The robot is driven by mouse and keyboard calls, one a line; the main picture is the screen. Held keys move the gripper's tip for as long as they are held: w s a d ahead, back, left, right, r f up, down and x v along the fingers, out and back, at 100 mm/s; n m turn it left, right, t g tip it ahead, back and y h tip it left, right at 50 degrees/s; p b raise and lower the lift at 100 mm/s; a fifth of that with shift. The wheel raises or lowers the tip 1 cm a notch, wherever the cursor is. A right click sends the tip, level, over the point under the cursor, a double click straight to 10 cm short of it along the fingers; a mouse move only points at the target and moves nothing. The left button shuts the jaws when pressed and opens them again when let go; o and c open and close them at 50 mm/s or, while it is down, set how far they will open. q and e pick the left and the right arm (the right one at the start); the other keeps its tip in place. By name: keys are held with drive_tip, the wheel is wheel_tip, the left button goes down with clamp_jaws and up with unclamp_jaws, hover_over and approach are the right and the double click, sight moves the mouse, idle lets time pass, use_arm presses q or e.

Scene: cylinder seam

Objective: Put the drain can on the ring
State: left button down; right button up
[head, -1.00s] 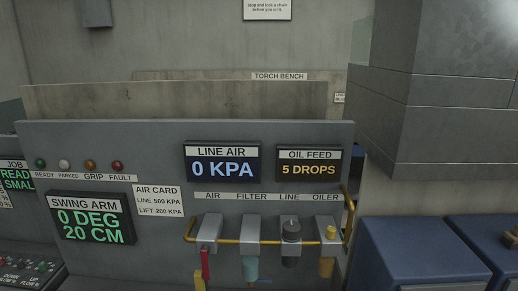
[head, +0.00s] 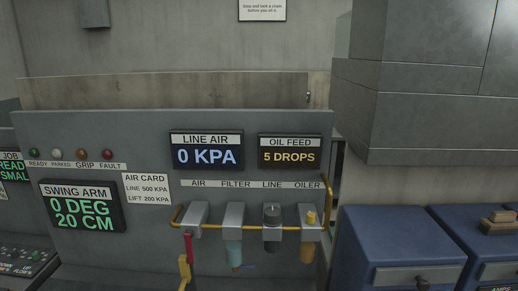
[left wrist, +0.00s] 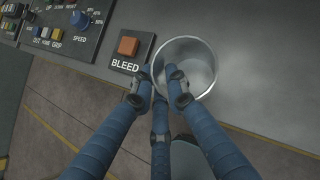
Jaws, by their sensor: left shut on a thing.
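My left gripper (left wrist: 160,82) shows in the left wrist view, with its blue fingers shut on the near left rim of a round, open metal can (left wrist: 196,58), which I take for the drain can. I look down into the can, and its inside looks empty. It is over the grey bench top, just right of the orange BLEED button (left wrist: 128,46). I cannot tell whether its base touches the surface. The ring is not identifiable in either view. My right gripper is in neither view.
A control panel with a blue SPEED knob (left wrist: 79,18) is at the upper left. The head view shows the AIR FILTER LINE OILER row with a filter bowl (head: 234,253), yellow pipe (head: 180,216) and LINE AIR display (head: 207,155) at 0 KPA. Blue cabinets (head: 390,240) stand right.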

use_arm(q)
drive_tip(key=w+a+r+m+t+h+b, duration=0.2)
drive_tip(key=w+a+r+m+h+b, duration=0.15)
drive_tip(key=w+a+r+b, duration=0.4)
drive_tip(key=s+a+r+m+h+b, duration=0.1)
drive_tip(key=s+a+r+m, duration=0.1)
drive_tip(key=r, duration=0.4)
drive_tip(key=s+a+r+m+h+b, duration=0.1)
drive_tip(key=a+r+m+b, duration=0.1)
drive_tip(key=r, duration=0.5)
drive_tip(key=shift+s+a+m+b, duration=0.3)
drive_tip(key=shift+s+a+m, duration=0.1)
drive_tip(key=shift+a, duration=0.2)
drive_tip(key=shift+r+h, duration=0.1)
drive_tip(key=shift+h, duration=0.15)
